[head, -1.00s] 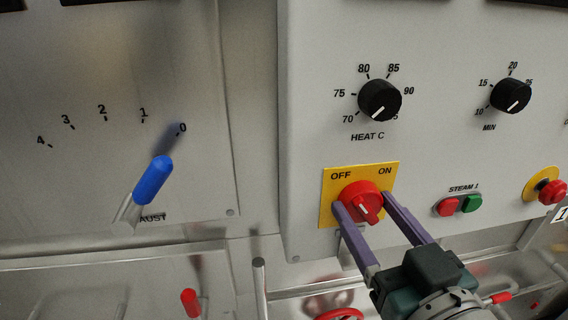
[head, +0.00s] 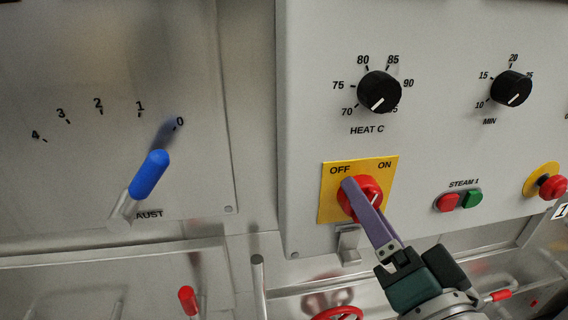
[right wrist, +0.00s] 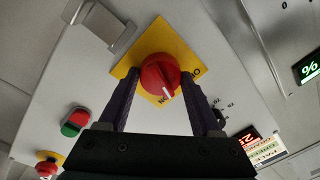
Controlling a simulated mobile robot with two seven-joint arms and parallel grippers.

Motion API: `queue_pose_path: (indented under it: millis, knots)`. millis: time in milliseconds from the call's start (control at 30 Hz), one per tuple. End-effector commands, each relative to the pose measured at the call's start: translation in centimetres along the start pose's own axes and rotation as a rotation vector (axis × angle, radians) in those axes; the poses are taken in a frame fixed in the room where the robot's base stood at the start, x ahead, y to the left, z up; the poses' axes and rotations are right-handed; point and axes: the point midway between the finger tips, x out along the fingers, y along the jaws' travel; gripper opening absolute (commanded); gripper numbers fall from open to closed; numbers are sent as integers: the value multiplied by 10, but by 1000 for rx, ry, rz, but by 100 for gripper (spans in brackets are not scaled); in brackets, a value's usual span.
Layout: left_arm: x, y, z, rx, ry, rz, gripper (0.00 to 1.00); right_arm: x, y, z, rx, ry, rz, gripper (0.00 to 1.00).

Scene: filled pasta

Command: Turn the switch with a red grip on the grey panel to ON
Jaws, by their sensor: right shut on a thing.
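The switch with a red grip (head: 374,188) sits on a yellow plate (head: 331,205) marked OFF at left and ON at right, on the grey panel (head: 440,150). Its white mark points up and right, toward ON. In the right wrist view the red grip (right wrist: 157,70) is between both purple fingers, and its mark points toward the upside-down ON label. My right gripper (head: 358,190) is shut on the red grip from below right, one finger mostly hiding the other in the head view. My left gripper is not in view.
Black HEAT C (head: 379,92) and MIN (head: 511,88) knobs sit above. Red and green STEAM 1 buttons (head: 459,200) and a red stop button (head: 552,188) are to the right. A blue-handled lever (head: 150,175) is at left. A metal latch (head: 348,246) hangs below the switch.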

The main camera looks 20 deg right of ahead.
Motion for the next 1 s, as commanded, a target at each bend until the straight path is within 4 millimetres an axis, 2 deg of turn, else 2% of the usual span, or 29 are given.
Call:
queue_pose_path:
  millis: [200, 500, 1000]
  knots:
    - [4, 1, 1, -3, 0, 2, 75, 0, 0, 1, 194, 12, 2, 10]
    - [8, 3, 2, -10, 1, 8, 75, 0, 0, 1, 394, 24, 4, 10]
    - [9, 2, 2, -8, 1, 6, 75, 0, 0, 1, 507, 31, 6, 10]
